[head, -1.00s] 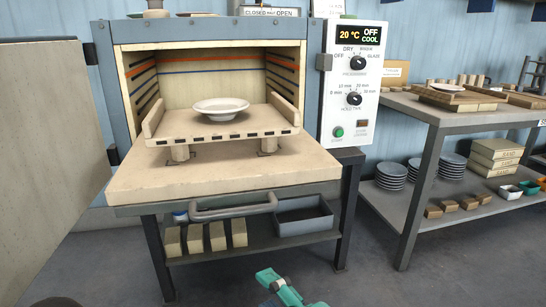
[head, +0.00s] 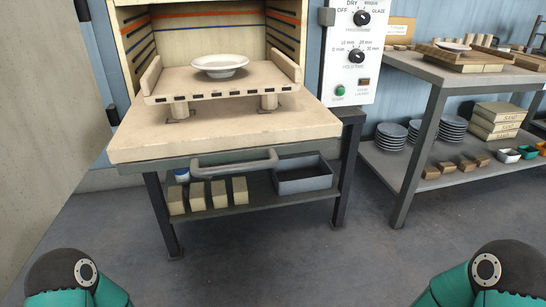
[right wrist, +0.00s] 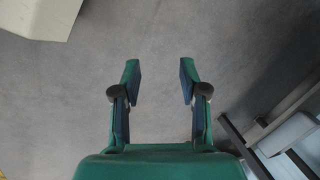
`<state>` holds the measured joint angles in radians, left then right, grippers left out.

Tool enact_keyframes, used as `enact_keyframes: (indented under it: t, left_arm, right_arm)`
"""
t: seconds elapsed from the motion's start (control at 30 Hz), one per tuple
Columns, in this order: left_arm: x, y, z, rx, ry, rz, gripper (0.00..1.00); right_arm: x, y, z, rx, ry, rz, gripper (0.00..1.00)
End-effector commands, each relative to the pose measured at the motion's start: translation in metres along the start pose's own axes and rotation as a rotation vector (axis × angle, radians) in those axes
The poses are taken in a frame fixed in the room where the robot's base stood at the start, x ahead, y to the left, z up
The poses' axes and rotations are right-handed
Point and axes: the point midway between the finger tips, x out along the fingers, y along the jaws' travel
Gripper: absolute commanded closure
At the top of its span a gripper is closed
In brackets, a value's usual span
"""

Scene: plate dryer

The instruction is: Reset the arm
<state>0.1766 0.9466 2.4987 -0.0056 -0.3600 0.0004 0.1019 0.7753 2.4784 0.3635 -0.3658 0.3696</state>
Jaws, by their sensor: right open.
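My right gripper (right wrist: 160,72) is open in the right wrist view, with nothing between its teal and dark fingers and grey floor beyond them. In the head view, only teal and dark links of my arms show at the two bottom corners. My left gripper is out of view. A white plate (head: 220,65) rests on the slotted shelf (head: 225,91) inside the open plate dryer (head: 111,50), away from both arms.
The dryer's thick front ledge (head: 225,128) and grey handle (head: 235,163) jut out. A large pale door panel (head: 40,110) stands at the left. A metal table (head: 435,74) with stacked plates below stands at the right. The floor (head: 270,255) ahead is clear.

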Motion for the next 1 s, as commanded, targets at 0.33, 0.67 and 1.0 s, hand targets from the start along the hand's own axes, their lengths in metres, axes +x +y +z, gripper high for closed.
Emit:
enact_keyframes:
  t: [0.33,0.67,1.0]
  left_arm:
    - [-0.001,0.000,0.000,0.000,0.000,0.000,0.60]
    - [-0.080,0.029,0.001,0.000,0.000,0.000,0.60]
    - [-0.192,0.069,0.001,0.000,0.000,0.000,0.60]
  right_arm:
    - [0.032,0.036,0.064,-0.651,-0.218,-0.053,0.57]
    - [-0.048,0.011,0.064,-0.653,-0.214,-0.050,0.57]
    - [-0.162,-0.023,0.064,-0.651,-0.214,-0.050,0.57]
